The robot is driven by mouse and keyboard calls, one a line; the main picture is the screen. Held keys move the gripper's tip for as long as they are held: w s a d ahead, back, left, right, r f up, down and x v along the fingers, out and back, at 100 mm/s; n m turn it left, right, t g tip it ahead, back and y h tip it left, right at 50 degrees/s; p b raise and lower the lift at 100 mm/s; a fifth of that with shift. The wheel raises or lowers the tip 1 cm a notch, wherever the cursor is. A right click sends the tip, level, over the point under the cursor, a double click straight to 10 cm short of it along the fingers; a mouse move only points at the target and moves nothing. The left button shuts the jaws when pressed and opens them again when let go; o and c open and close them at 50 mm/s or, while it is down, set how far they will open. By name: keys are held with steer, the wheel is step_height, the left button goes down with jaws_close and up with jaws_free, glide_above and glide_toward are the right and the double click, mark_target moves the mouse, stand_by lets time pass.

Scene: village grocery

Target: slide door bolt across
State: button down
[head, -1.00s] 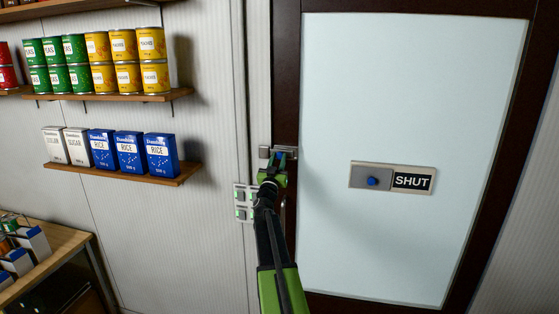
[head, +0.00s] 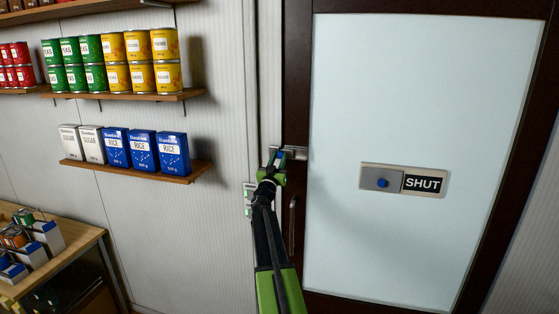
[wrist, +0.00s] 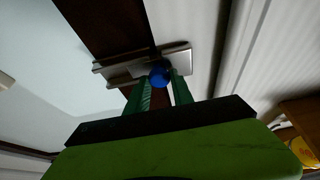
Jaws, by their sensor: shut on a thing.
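The door bolt (head: 298,153) is a small metal fitting on the dark left edge of the door, beside the wall-side metal plate. Its blue knob (head: 281,155) shows at the tip of my gripper (head: 276,164). In the wrist view, the round blue knob (wrist: 159,75) sits between the green fingers of my gripper (wrist: 160,88), which is shut on it. The bolt's metal rail (wrist: 118,68) runs to the left of the knob and a metal plate (wrist: 181,62) lies to its right. The fingers and knob hide part of the bolt.
The white door panel (head: 400,110) carries a SHUT sign (head: 423,183) with a blue slider knob. A door handle (head: 292,225) is below the bolt. A switch panel (head: 248,200) is on the wall, partly behind my arm. Shelves with cans (head: 139,77) and boxes (head: 144,150) stand left.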

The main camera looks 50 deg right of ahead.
steer(key=shift+w+a, duration=0.2)
steer(key=shift+w, duration=0.1)
steer(key=c, duration=1.1)
jaws_free()
steer(key=shift+w+a, duration=0.15)
steer(key=shift+s, duration=0.2)
steer(key=shift+s+a+f, duration=0.1)
steer(key=shift+s+f, duration=0.1)
steer(key=b+v, duration=0.6)
steer(key=v, duration=1)
steer(key=shift+s+a+b, duration=0.25)
steer(key=shift+a+b, duration=0.05)
steer(key=shift+a, duration=0.05)
